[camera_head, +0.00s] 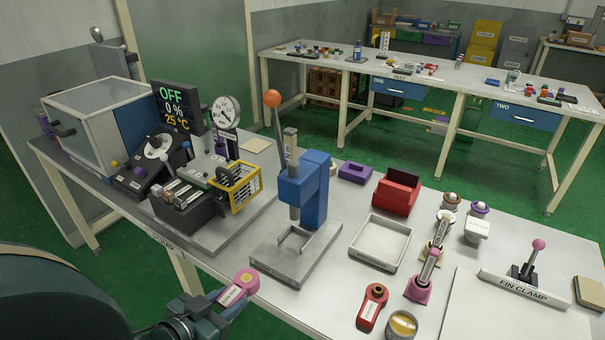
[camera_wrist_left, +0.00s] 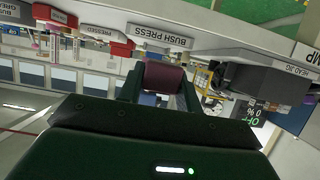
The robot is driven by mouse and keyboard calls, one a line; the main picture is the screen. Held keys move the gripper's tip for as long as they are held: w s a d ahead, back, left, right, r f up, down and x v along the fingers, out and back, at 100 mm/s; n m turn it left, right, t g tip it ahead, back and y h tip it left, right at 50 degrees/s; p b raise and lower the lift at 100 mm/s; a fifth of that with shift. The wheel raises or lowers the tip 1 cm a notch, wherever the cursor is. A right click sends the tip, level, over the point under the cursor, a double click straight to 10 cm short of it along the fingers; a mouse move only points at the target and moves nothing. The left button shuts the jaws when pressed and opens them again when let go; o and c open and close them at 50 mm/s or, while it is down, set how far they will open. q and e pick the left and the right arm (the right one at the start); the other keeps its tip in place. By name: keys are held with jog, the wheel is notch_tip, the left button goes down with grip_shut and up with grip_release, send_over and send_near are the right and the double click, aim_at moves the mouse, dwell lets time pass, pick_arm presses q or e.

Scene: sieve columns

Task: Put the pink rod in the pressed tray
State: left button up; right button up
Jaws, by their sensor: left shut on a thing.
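The pink rod (camera_head: 238,288) has a white label and a yellow spot at its upper end. My left gripper (camera_head: 222,304) is shut on it, in front of the bench's near edge. In the left wrist view a dark reddish piece of the rod (camera_wrist_left: 163,77) shows between the fingers of my left gripper (camera_wrist_left: 161,88). The pressed tray (camera_head: 352,252) is a shallow pale tray with a low rim, right of the blue press. It looks empty. Its label (camera_wrist_left: 95,32) shows in the left wrist view. My right gripper is not in view.
The blue bush press (camera_head: 305,195) on its grey base (camera_head: 285,262) stands between the rod and the tray.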

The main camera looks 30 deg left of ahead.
pick_arm(q)
jog(key=w+d+r+y, duration=0.1)
jog(key=w+d+r, duration=0.6)
jog(key=d+r, duration=0.5)
jog(key=shift+d+r+n+p, duration=0.25)
jog(key=shift+r+n+p, duration=0.2)
jog(key=shift+r, duration=0.15)
